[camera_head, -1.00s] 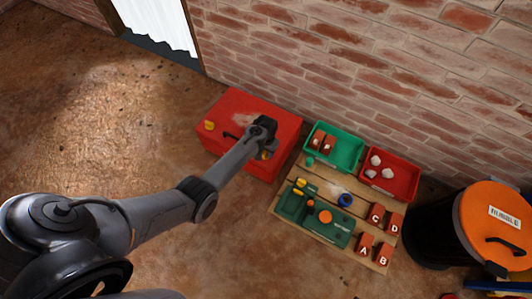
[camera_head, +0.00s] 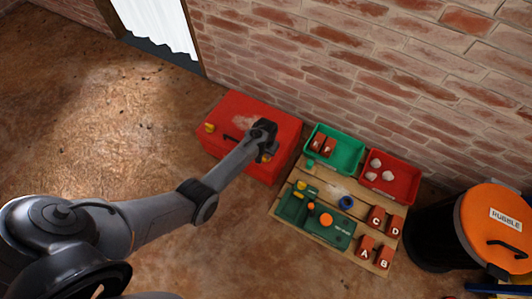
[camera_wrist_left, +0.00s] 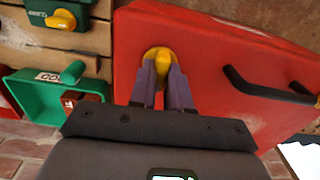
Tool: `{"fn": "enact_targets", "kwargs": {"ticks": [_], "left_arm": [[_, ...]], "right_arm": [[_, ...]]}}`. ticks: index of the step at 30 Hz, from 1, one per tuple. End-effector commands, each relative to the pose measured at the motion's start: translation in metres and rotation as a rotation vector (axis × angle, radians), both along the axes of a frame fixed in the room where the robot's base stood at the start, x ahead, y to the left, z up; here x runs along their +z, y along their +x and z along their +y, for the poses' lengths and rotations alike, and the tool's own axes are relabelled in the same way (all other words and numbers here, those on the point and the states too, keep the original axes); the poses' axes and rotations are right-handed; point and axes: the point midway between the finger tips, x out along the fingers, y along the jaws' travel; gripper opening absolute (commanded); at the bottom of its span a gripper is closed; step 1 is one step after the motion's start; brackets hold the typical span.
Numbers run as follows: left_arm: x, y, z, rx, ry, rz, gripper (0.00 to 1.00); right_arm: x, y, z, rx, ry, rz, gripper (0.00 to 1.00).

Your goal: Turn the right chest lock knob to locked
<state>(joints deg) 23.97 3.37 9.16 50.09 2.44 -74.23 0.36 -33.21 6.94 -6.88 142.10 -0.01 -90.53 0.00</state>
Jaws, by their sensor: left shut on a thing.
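The red chest (camera_head: 232,112) stands on the floor against the brick wall. Its left yellow knob (camera_head: 209,128) shows uncovered on the front left. The right yellow knob (camera_head: 264,158) is partly covered by my left gripper (camera_head: 267,150). In the left wrist view the fingers of my left gripper (camera_wrist_left: 162,72) are shut on the yellow right knob (camera_wrist_left: 160,52), one finger on each side. The knob's rounded end shows beyond the fingertips. Its turn angle and any lock marking cannot be read. My right gripper is not in view.
A black chest handle (camera_wrist_left: 268,88) sticks out beside the knob. A wooden board (camera_head: 285,206) with a green tray (camera_head: 345,148), a red tray (camera_head: 398,184) and lettered bricks lies right of the chest. An orange-lidded rubble bin (camera_head: 492,205) stands far right. Floor at left is clear.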

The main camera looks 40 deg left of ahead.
Motion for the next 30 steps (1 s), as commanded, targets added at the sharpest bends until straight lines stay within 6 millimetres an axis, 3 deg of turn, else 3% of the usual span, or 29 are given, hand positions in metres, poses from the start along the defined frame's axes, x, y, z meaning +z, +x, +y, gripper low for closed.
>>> {"fn": "enact_targets", "kwargs": {"ticks": [11, 30], "left_arm": [[0.003, 0.0, -0.001, 0.216, -0.002, 0.003, 0.0], [0.0, 0.0, -0.001, 0.821, -0.002, 0.002, 0.0]], "right_arm": [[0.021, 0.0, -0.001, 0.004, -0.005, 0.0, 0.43], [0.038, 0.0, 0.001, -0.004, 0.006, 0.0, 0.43]]}}
